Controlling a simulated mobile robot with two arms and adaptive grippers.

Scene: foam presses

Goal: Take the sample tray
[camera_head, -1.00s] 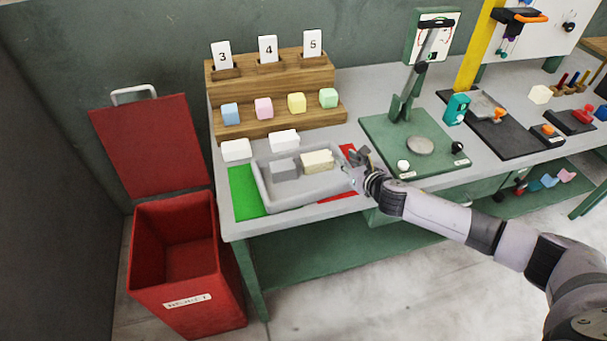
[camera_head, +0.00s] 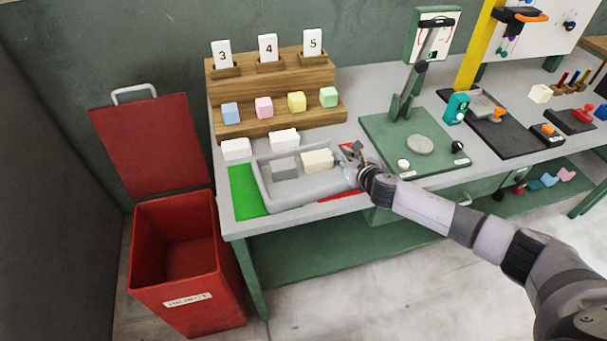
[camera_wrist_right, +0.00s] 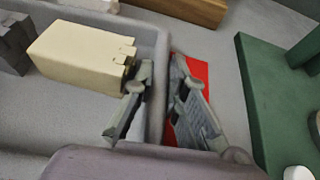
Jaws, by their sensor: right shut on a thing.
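The sample tray (camera_head: 268,200) is a shallow grey tray on the left part of the bench, between a green patch and a red patch. It holds a grey block (camera_head: 285,167) and a cream block (camera_head: 318,160). My right gripper (camera_head: 352,160) is at the tray's right wall. In the right wrist view its two fingers (camera_wrist_right: 157,105) straddle that wall, one inside and one outside over the red patch, and it is shut on the wall. The cream block (camera_wrist_right: 80,58) lies just left of the inner finger. My left gripper is not in view.
A green press (camera_head: 420,145) stands right of the tray. White blocks (camera_head: 284,139) lie behind it, before a wooden rack (camera_head: 270,88) with coloured blocks and numbered cards. A red open bin (camera_head: 188,275) stands left of the bench. The green patch (camera_head: 243,190) lies beside the tray.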

